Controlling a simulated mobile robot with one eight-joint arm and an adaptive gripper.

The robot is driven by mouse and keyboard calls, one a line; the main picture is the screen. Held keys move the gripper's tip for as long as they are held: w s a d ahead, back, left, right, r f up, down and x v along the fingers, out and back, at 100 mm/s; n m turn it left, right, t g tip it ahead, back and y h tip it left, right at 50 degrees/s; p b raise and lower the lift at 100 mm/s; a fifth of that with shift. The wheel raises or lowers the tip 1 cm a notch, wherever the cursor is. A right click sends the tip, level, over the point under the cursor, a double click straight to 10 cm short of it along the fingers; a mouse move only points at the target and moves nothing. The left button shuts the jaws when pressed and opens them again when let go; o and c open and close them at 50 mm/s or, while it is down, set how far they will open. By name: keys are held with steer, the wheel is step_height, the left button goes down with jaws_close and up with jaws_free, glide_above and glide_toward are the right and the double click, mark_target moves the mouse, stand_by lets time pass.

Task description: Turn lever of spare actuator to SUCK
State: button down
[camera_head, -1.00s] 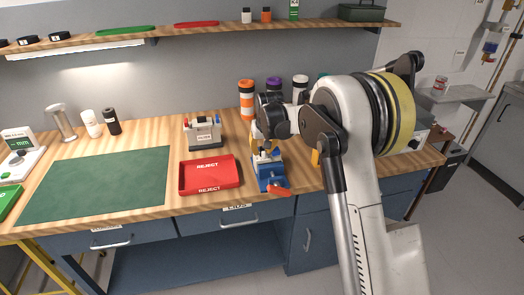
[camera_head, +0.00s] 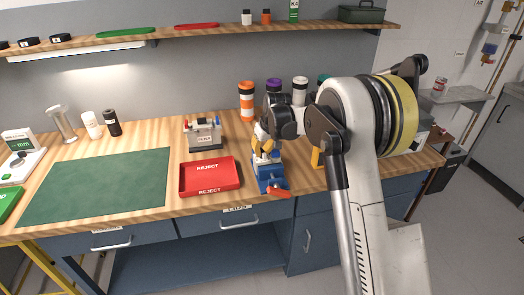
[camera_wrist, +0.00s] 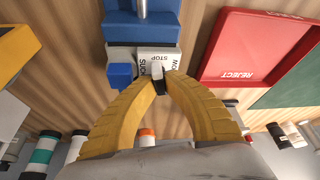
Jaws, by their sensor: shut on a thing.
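The blue spare actuator (camera_head: 269,172) stands at the bench's front edge, right of the red tray. In the wrist view, its white label (camera_wrist: 158,56) reads STOP in the middle, with SUCK at the left and a partly hidden word starting "MO" at the right. The short pale lever (camera_wrist: 157,69) stands just in front of STOP. My gripper's yellow fingers (camera_wrist: 159,87) are shut on the lever's end, which they partly hide. In the head view my gripper (camera_head: 262,146) is above the back of the actuator, partly covered by my wrist.
The red REJECT tray (camera_head: 209,190) lies close left of the actuator, and a grey fixture (camera_head: 203,138) stands behind the tray. Several banded cylinders, including an orange and white one (camera_head: 246,101), stand at the back. The green mat (camera_head: 95,187) is clear.

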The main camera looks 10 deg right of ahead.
steer(key=n+y+p, duration=0.1)
steer(key=n, duration=0.3)
steer(key=shift+n+g, duration=0.3)
steer(key=shift+g, duration=0.1)
steer(key=shift+n+g+y+p, duration=0.25)
steer(key=shift+n+y, duration=0.2)
steer(key=shift+n, duration=0.7)
steer(key=shift+n+g+y+p, duration=0.1)
steer(key=shift+n+g+y, duration=0.3)
steer(key=shift+n, duration=0.75)
steer(key=c, duration=1.7)
jaws_free()
steer(key=shift+c, duration=0.2)
steer(key=v, duration=1.2)
